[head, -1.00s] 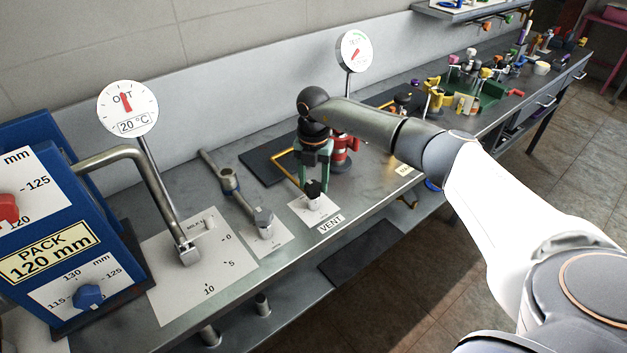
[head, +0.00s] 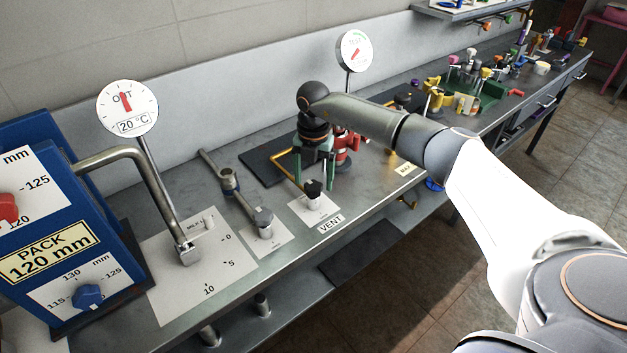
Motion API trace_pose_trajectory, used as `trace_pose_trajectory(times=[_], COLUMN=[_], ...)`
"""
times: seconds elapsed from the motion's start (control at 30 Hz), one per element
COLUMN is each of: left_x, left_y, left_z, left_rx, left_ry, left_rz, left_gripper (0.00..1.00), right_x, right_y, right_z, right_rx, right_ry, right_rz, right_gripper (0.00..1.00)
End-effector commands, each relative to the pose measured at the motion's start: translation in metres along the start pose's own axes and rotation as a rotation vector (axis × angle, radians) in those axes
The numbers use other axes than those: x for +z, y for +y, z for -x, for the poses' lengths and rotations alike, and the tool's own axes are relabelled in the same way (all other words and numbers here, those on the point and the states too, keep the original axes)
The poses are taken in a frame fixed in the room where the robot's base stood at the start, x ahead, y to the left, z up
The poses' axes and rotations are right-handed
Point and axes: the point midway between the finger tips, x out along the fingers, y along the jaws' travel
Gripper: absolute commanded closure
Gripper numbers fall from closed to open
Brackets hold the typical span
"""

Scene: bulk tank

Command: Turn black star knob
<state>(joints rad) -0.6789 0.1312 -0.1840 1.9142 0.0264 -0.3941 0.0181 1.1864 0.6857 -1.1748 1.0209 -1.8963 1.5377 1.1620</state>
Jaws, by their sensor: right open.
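The black star knob (head: 313,188) sits on a small white plate (head: 314,210) on the bench, behind the label reading VENT (head: 331,224). My right gripper (head: 318,186) points down at the knob from above, with its green fingers spread on either side of it. The fingers look open around the knob; I cannot tell whether they touch it. My left gripper is not in the view.
A grey lever (head: 262,215) on a white plate stands left of the knob. A bent steel pipe (head: 165,195) and a blue PACK box (head: 50,230) are farther left. A red fitting (head: 346,147) stands close behind the gripper. The bench front edge is near.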

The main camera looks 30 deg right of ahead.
Motion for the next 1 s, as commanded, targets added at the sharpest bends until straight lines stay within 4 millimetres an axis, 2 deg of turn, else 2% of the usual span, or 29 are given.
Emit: trace_pose_trajectory(times=[0.3, 0.5, 0.7, 1.0], left_x=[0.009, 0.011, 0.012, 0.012], left_y=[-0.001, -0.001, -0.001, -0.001], left_z=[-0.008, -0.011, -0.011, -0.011], left_rx=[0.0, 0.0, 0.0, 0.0], left_ry=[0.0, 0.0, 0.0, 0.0], left_rz=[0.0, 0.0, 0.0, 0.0], left_gripper=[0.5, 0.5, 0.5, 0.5], right_x=[0.001, 0.0, 0.0, 0.0], right_y=[0.001, 0.001, 0.0, 0.0], right_z=[0.067, 0.101, 0.114, 0.115], right_rx=[0.005, 0.003, 0.001, 0.001], right_ry=[-0.004, -0.002, 0.0, 0.0], right_rz=[0.0, -0.001, 0.0, 0.0], right_gripper=[0.17, 0.17, 0.17, 0.17])
